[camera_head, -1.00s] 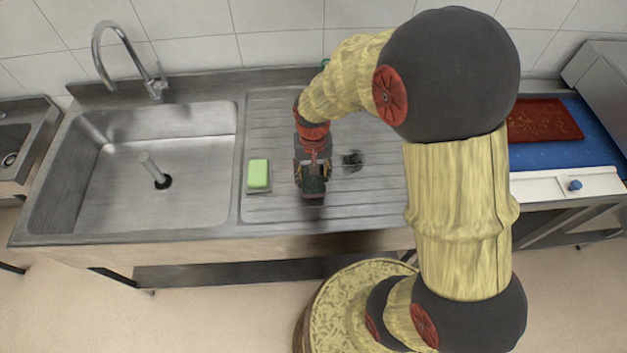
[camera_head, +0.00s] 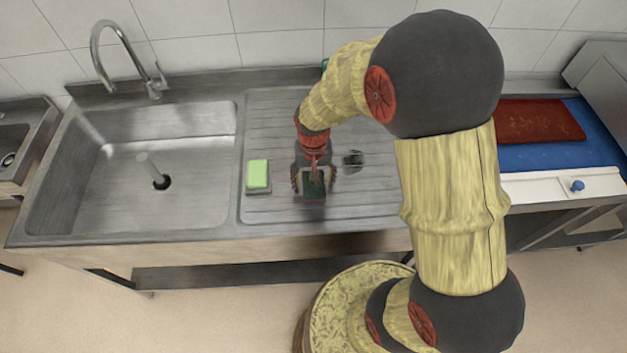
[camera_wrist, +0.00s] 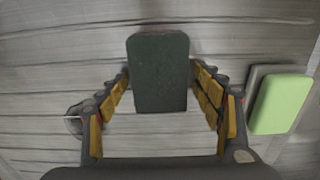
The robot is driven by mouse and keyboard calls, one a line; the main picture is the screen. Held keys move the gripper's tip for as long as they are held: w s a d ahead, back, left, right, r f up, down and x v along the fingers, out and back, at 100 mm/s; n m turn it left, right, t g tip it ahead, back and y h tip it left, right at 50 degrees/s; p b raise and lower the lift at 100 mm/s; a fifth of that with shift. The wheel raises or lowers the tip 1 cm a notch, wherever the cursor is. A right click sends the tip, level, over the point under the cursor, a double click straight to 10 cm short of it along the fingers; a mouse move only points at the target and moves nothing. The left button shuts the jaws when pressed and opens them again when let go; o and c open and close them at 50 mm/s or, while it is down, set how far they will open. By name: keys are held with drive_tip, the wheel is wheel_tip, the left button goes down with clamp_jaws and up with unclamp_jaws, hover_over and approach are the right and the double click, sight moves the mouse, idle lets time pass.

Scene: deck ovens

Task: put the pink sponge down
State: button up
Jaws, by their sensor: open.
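No pink sponge shows in either view. A dark green, rounded block (camera_wrist: 158,72) lies between my fingers, and it also shows in the head view (camera_head: 314,189). It appears to rest on the ribbed steel drainboard (camera_head: 375,205). In the head view my gripper (camera_head: 314,180) points down over the drainboard, right of a light green sponge (camera_head: 257,173). That sponge lies on a dark base and also shows at the right of the wrist view (camera_wrist: 281,103).
A steel sink basin (camera_head: 110,200) with a tap (camera_head: 152,86) lies to the left. A blue surface (camera_head: 555,155) with a red-brown slab (camera_head: 540,121) is at the right. The drainboard's front edge is close.

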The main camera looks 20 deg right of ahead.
drive_tip(key=s+r+n+t+p, duration=0.1)
drive_tip(key=s+r, duration=0.2)
drive_tip(key=r, duration=1)
drive_tip(key=s+r+n+t+p, duration=0.1)
drive_tip(key=s+r+t+p, duration=0.15)
drive_tip(key=r, duration=0.95)
drive_tip(key=s+r+n+t, duration=0.1)
drive_tip(key=s+r+t, duration=0.1)
drive_tip(key=s+r, duration=0.4)
drive_tip(key=s, duration=0.3)
drive_tip(key=shift+s+a+r+n+b, duration=0.2)
drive_tip(key=shift+s+r+n+b, duration=0.05)
drive_tip(key=shift+s+n+b, duration=0.1)
wheel_tip(320, 180, down, 2)
drive_tip(key=b, duration=0.2)
drive_tip(key=shift+f+b, duration=0.25)
drive_tip(key=shift+b, duration=0.05)
drive_tip(key=shift+o, duration=0.5)
